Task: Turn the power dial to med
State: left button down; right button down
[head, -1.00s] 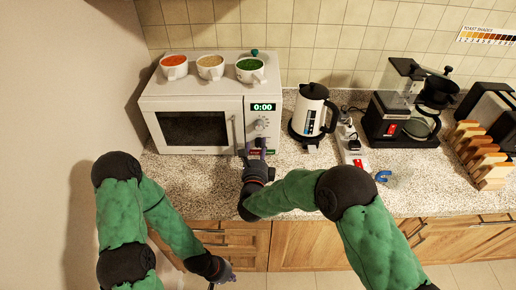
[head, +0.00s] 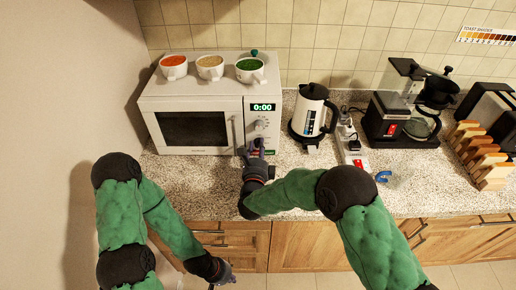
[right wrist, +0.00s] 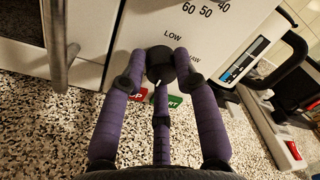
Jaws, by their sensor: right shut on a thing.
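The white microwave (head: 212,97) stands at the back left of the counter. Its power dial (right wrist: 160,61) is a black knob low on the front panel in the right wrist view, with a small white mark at its lower edge. "LOW" and part of another label show above it; "MED" is not legible. My right gripper (head: 256,148) is shut on this dial, its purple fingers on either side. In the head view it largely hides the dial. My left gripper (head: 226,277) hangs low in front of the cabinets, away from the microwave; its finger opening is unclear.
An upper dial (head: 261,125) sits below the green display. Red and green buttons (right wrist: 173,101) lie below the power dial. The vertical door handle (right wrist: 58,45) is close on the left. A kettle (head: 310,112) stands to the right. Several cups (head: 250,70) sit on the microwave.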

jog(key=shift+n+b, duration=1)
jog(key=shift+n, duration=0.2)
jog(key=n+b, duration=0.1)
jog(key=n, duration=0.1)
jog(key=shift+n+b, duration=0.3)
jog(key=shift+n, duration=0.1)
jog(key=n+b, duration=0.1)
jog(key=n, duration=0.2)
jog(key=shift+n+t, duration=0.3)
jog(key=shift+n+y+b, duration=0.3)
jog(key=shift+n+b, duration=0.2)
jog(key=shift+n, duration=1)
jog(key=shift+f, duration=0.1)
